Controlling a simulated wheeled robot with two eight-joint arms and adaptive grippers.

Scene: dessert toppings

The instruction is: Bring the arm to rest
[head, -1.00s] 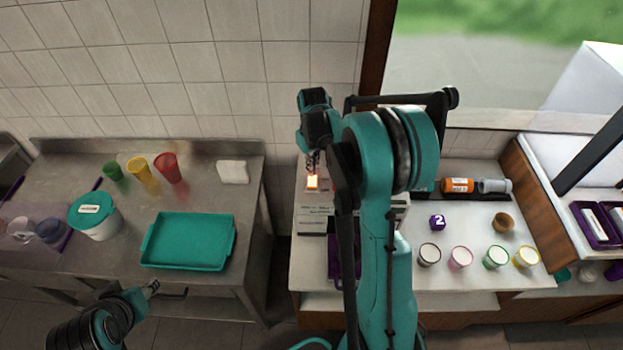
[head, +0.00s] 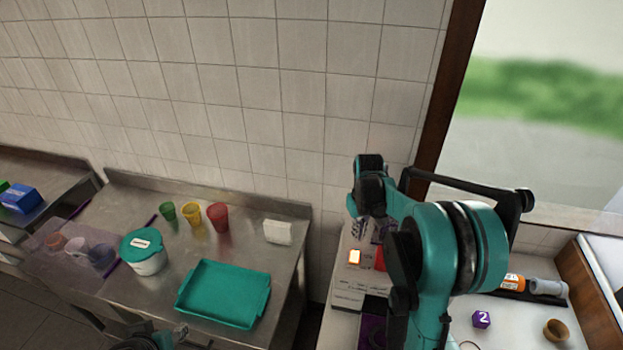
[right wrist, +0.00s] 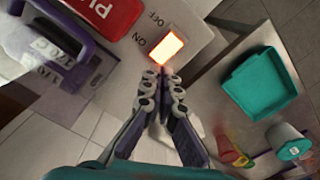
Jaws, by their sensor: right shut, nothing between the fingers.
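My right arm rises at the right of the head view and bends over the machine on the right counter. My right gripper (head: 363,232) points down, shut and empty, just above a glowing orange switch (head: 355,257). In the right wrist view its fingertips (right wrist: 163,76) are together in front of the lit switch (right wrist: 166,46), beside the words ON and OFF. I cannot tell whether they touch it. My left gripper (head: 180,333) shows only partly at the bottom edge of the head view, below the steel table. Its jaws are too small to read.
The steel table holds a teal tray (head: 187,307), a lidded tub (head: 146,262), green, yellow and red cups (head: 219,218) and a white block (head: 277,232). A purple cube (head: 481,319), brown cup (head: 555,330) and orange bottle (head: 513,283) stand on the right counter. A window frame rises behind.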

